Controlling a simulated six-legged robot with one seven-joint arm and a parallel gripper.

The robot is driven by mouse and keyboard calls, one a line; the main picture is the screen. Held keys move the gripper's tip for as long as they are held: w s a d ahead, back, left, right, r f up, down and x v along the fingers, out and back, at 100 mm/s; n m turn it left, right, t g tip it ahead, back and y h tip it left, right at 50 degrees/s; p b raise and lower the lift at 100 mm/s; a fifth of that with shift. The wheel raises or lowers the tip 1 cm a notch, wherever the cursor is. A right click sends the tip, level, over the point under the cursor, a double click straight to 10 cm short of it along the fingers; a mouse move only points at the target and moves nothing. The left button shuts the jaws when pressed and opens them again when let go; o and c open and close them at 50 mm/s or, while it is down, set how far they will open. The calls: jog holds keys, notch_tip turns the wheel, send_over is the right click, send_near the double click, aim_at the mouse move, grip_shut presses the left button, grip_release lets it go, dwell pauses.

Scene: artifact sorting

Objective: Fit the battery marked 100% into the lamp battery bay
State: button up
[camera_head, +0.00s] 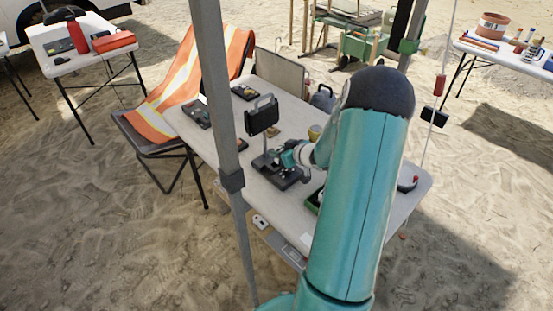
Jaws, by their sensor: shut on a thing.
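The lamp (262,116) stands on the white folding table, with a black head on a thin post. Its dark base (270,169) lies flat on the tabletop and holds the bay, whose inside I cannot make out. My gripper (285,160) is low over the right part of this base, reaching in from the right. It is shut on a small dark thing, likely the battery, mostly hidden by the fingers. The 100% mark cannot be read. I cannot tell whether the held thing is inside the bay or just above it.
A grey tent pole (222,120) stands before the table. A chair with an orange vest (185,85) is at left.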

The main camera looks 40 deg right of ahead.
aim_at(276, 160)
jog(key=shift+w+f, duration=1)
jog(key=shift+f, duration=1.9)
grip_shut()
jog(key=o, duration=0.7)
grip_release()
jog(key=shift+o, duration=1.3)
jog(key=shift+d, duration=0.1)
jog(key=shift+r, duration=0.1)
